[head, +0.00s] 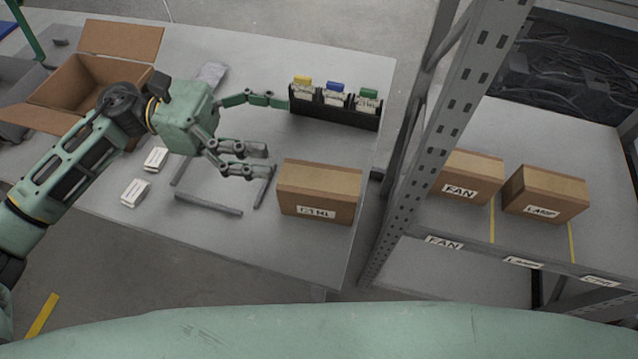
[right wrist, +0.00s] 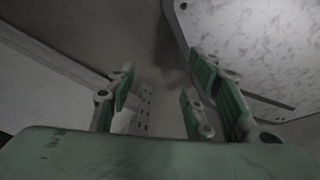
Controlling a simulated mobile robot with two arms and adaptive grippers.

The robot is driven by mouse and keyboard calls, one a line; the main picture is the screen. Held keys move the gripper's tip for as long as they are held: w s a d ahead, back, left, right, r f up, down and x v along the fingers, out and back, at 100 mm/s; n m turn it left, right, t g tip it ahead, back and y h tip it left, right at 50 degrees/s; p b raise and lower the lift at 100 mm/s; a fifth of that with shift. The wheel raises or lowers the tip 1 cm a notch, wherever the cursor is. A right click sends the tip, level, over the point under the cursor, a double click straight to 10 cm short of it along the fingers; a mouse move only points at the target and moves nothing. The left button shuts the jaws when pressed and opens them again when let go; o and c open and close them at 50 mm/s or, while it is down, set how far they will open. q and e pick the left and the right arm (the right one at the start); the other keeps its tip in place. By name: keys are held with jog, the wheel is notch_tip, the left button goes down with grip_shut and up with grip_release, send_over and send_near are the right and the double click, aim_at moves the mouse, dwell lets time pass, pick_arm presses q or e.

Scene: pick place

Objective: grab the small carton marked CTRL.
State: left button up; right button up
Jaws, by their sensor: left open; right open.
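The small brown carton marked CTRL (head: 318,182) sits on the grey table near its front right, its white label facing front and partly legible. My left gripper (head: 274,127) is open and empty, left of and behind the carton, apart from it. Its fingers point right, one toward the black bin rack and the others near the carton's upper left. My right gripper (right wrist: 162,72) shows only in the right wrist view, open with nothing between its fingers. The carton does not show in that view.
Dark bars (head: 208,204) lie left of the carton. A black rack (head: 335,117) with yellow, blue and green items stands behind. An open box (head: 70,92) and two small white boxes (head: 135,192) are left. A metal shelf (head: 405,170) holds FAN (head: 470,172) and LAMP (head: 548,188) cartons.

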pick_arm(q)
notch_tip(320, 180, down, 9)
jog(key=b, duration=1.4)
send_near(319, 186)
jog(key=shift+w+d+f, duration=0.1)
jog(key=shift+d+f, duration=0.65)
jog(key=shift+d, duration=0.3)
jog(key=shift+f+b, duration=0.15)
jog(key=shift+b, duration=0.15)
jog(key=shift+d, duration=0.2)
jog(key=x, duration=0.5)
jog(key=p+x, duration=0.1)
jog(key=x, duration=0.1)
jog(key=shift+w+d+f, duration=0.25)
jog(key=shift+d+f, duration=0.05)
jog(key=shift+f, duration=0.1)
pick_arm(e)
jog(key=w+a+t, duration=0.1)
jog(key=w, duration=1)
jog(key=shift+a+f, duration=0.3)
jog(key=shift+f, duration=0.05)
pick_arm(q)
jog(key=shift+c, duration=0.5)
jog(key=c, duration=1.3)
